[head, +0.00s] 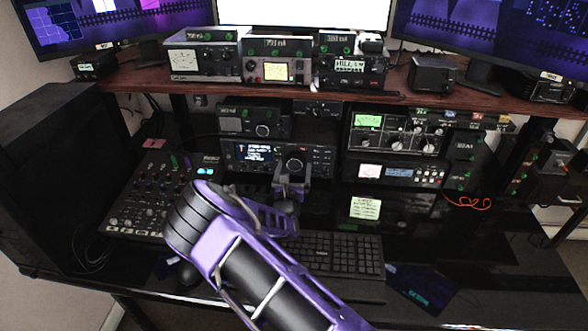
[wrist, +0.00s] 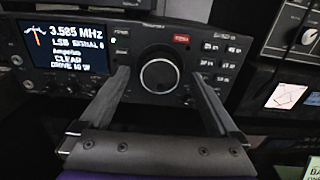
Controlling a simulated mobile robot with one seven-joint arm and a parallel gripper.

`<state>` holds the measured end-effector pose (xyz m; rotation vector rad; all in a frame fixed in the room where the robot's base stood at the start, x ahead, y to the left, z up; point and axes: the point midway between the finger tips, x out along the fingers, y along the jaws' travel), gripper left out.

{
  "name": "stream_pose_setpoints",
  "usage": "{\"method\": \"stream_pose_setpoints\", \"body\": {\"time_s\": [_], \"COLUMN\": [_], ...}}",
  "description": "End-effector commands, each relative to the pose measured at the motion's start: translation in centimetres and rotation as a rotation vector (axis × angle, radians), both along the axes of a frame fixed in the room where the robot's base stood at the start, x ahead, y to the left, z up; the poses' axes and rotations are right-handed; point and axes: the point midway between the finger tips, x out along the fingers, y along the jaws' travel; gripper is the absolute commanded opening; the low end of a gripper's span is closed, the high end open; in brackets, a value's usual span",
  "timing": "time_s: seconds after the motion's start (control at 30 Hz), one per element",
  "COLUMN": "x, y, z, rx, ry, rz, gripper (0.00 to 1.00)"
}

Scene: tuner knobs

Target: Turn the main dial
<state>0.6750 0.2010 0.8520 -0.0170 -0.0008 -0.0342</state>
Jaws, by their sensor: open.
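The main dial (wrist: 160,76) is a large round black knob with a light rim on the front of a black radio (wrist: 122,40). In the head view the dial (head: 295,163) is on the right part of the radio's face, just above my gripper. My gripper (wrist: 160,90) is open. In the wrist view its two fingers reach toward the radio, one on each side of the dial, with nothing between them but the dial's face in sight. I cannot tell whether the fingertips touch the panel. The radio's lit screen (wrist: 62,48) reads 3.585 MHz.
A mixer (head: 150,195) with several knobs stands on the left. A tuner unit (head: 397,132) with several knobs is on the right. A wooden shelf (head: 215,87) with more radios hangs above.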

Motion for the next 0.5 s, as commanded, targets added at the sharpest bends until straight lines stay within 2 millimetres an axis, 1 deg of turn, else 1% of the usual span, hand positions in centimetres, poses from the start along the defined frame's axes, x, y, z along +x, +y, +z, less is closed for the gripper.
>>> {"method": "stream_pose_setpoints", "body": {"time_s": [0.1, 0.37, 0.4, 0.47, 0.5], "x": [0.67, 0.79, 0.78, 0.78, 0.77], "y": [-0.04, -0.05, -0.05, -0.04, -0.04], "z": [0.0, 0.01, 0.01, 0.01, 0.01], "rx": [0.0, 0.0, 0.0, 0.0, 0.0], "ry": [0.0, 0.001, 0.001, 0.001, 0.001], "rz": [0.0, 0.0, 0.0, 0.0, 0.0], "gripper": [0.97, 0.97, 0.93, 0.82, 0.75]}}
